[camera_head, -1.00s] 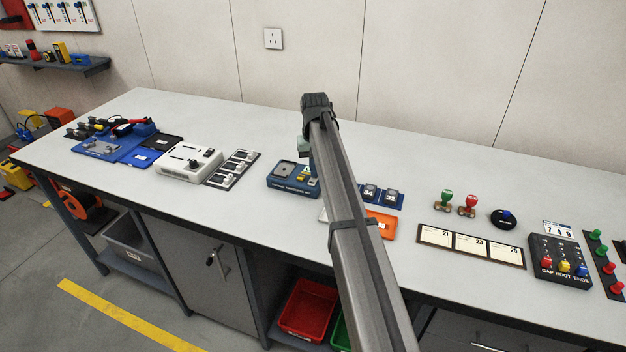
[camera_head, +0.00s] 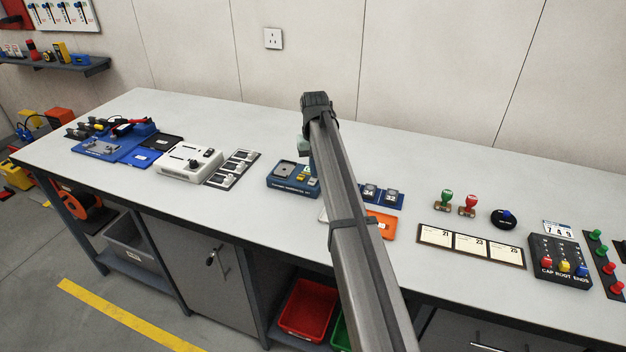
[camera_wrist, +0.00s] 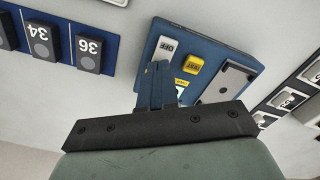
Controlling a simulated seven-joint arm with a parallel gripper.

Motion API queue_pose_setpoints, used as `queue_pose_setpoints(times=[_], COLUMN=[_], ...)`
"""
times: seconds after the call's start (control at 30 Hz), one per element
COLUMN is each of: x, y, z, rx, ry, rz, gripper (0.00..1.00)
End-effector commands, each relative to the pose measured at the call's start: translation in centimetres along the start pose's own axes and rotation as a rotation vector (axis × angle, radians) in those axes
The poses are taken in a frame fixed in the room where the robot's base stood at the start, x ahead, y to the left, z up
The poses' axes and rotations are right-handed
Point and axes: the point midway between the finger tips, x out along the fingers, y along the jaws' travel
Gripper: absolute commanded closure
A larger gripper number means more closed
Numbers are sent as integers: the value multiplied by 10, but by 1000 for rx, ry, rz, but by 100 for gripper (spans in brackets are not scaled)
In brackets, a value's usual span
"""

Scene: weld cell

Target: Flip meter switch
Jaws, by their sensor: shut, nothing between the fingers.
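The blue meter (camera_head: 290,179) lies on the bench beside my arm in the head view. The wrist view shows its blue case (camera_wrist: 222,43), a white switch marked OFF (camera_wrist: 167,47), a yellow TEST button (camera_wrist: 194,64) and a grey plate (camera_wrist: 225,88). My gripper (camera_wrist: 160,66) is shut and empty, its blue fingers over the meter's edge close beside the OFF switch. I cannot tell whether the fingertips touch the switch. The fingers hide part of the meter's label. In the head view my arm hides the gripper's fingertips.
The bench behind is clear.

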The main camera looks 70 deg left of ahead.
Motion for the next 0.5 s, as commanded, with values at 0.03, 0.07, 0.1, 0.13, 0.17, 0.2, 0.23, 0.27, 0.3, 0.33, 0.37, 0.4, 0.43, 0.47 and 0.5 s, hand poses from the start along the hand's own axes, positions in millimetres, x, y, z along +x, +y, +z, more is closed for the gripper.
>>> queue_pose_setpoints(times=[0.03, 0.07, 0.1, 0.13, 0.17, 0.2, 0.23, 0.27, 0.3, 0.33, 0.37, 0.4, 0.43, 0.47, 0.5], x=[-4, -6, -8, -10, -12, -15, -16, -18, -21, -23, -25, -28, -30, -32, -35], y=[0, 0, 0, 0, 0, 0, 0, 0, 0, 0, 0, 0, 0, 0, 0], z=[0, 0, 0, 0, 0, 0, -1, -1, -1, -1, -1, -1, -1, -1, -1], rx=[0, 0, 0, 0, 0, 0, 0, 0, 0, 0, 0, 0, 0, 0, 0], ry=[0, 0, 0, 0, 0, 1, 1, 1, 1, 1, 1, 2, 1, 1, 1], rz=[0, 0, 0, 0, 0, 0, 0, 0, 0, 0, 0, 0, 0, 0, 0], gripper=[100, 100, 100, 100, 100, 100, 100, 100, 100, 100, 100, 100, 100, 100, 100])
